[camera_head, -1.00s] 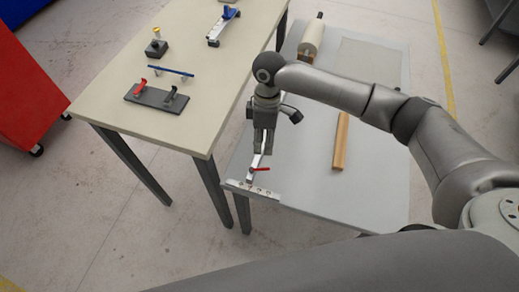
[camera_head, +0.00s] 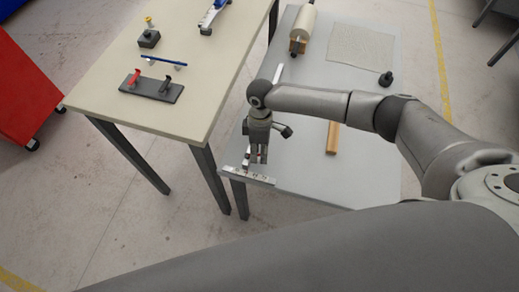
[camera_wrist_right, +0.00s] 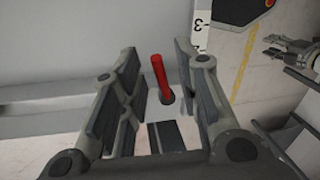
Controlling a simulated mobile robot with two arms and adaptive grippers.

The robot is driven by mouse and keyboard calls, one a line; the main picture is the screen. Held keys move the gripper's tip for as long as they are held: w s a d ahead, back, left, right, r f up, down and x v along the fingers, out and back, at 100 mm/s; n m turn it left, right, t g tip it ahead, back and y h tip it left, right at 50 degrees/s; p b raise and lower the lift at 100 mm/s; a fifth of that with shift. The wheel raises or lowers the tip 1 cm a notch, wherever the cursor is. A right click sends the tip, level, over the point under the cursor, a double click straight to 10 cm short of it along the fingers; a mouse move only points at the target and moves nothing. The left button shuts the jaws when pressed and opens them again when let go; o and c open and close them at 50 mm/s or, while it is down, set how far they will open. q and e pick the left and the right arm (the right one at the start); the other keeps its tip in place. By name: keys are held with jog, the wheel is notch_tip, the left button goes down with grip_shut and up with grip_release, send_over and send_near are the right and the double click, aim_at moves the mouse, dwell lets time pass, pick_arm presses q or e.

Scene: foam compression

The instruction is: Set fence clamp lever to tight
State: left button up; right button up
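The red clamp lever (camera_wrist_right: 159,76) shows in the right wrist view, sticking up from its round base between the fingers of my right gripper (camera_wrist_right: 158,88). The fingers are apart, one on each side of the lever, and I see gaps beside it. In the head view my right gripper (camera_head: 257,162) is low over the front end of the fence, at the metal scale strip (camera_head: 262,180). It hides the lever there. The pale fence bar (camera_head: 279,73) shows behind the gripper. A small gripper, apparently my left one (camera_wrist_right: 272,46), shows at the right wrist view's right edge; its opening is unclear.
On the grey table (camera_head: 300,185) lie a wooden bar (camera_head: 333,138), a roll (camera_head: 302,22), a textured sheet (camera_head: 362,48) and a black knob (camera_head: 386,79). The beige table (camera_head: 200,95) at left holds a blue-handled bar (camera_head: 163,60) and a dark lever base (camera_head: 150,91).

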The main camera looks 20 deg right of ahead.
jog(key=shift+c, duration=0.3)
grip_shut()
jog(key=shift+s+r+p, duration=0.15)
jog(key=shift+p, duration=0.3)
jog(key=shift+s+a+r+m+p, duration=0.15)
jog(key=shift+s+m+p, duration=0.1)
jog(key=shift+m+p, duration=0.75)
jog(key=shift+a+f+m+y+p, duration=0.1)
jog(key=shift+f+m+y+p, duration=0.2)
jog(key=shift+m+p, duration=0.25)
pick_arm(q)
jog(key=r, duration=0.1)
jog(key=s+r, duration=0.1)
jog(key=r, duration=0.1)
jog(key=shift+s+d+r, duration=0.1)
jog(key=shift+s+r, duration=0.1)
jog(key=shift+r, duration=0.1)
pick_arm(e)
jog(key=shift+o, duration=0.3)
grip_release()
jog(key=shift+s, duration=0.1)
